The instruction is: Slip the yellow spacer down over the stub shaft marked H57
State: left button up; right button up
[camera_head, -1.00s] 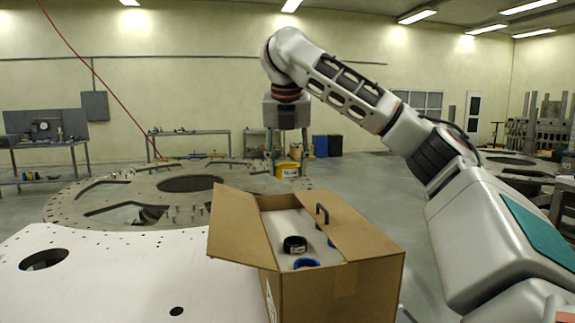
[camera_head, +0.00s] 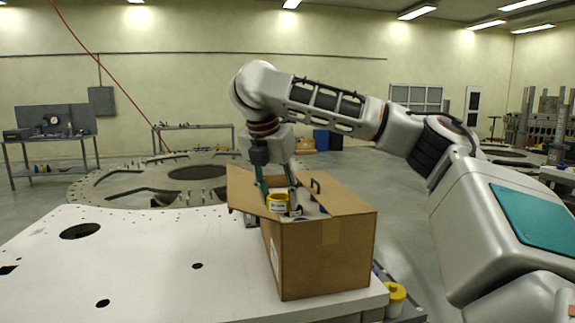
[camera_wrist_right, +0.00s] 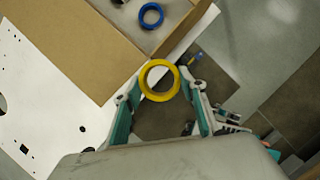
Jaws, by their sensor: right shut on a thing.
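My right gripper (camera_head: 279,198) is shut on the yellow spacer (camera_head: 277,203), a ring with a white label on its side. In the head view it overlaps the open top of the cardboard box. In the right wrist view the spacer (camera_wrist_right: 145,88) sits between the two fingertips of the gripper (camera_wrist_right: 160,80), its open hole facing the camera. In that view it appears beside the box corner, with dark floor below. I cannot make out the stub shaft marked H57; no such marking is legible. My left gripper is not in view.
The open cardboard box (camera_head: 325,258) stands on a white plate (camera_head: 140,265) with holes. A blue ring (camera_wrist_right: 151,15) lies inside it. A large round plate (camera_head: 130,183) is behind. A yellow-capped container (camera_head: 396,293) stands right of the box.

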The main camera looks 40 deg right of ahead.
jog(key=s+a+f+m+g+y, duration=0.1)
jog(key=s+a+f+m, duration=0.3)
jog(key=f, duration=1)
jog(key=s+a+f+m+g+y, duration=0.1)
jog(key=s+a+f+m+g, duration=0.2)
jog(key=a+f+m, duration=0.7)
jog(key=s+a+f+m+g+y, duration=0.1)
jog(key=s+a+f+m, duration=0.5)
jog(key=f, duration=1.2)
jog(key=shift+s+a+m+g+y, duration=0.25)
jog(key=shift+a+m+g+y, duration=0.15)
jog(key=shift+a+m+g, duration=0.6)
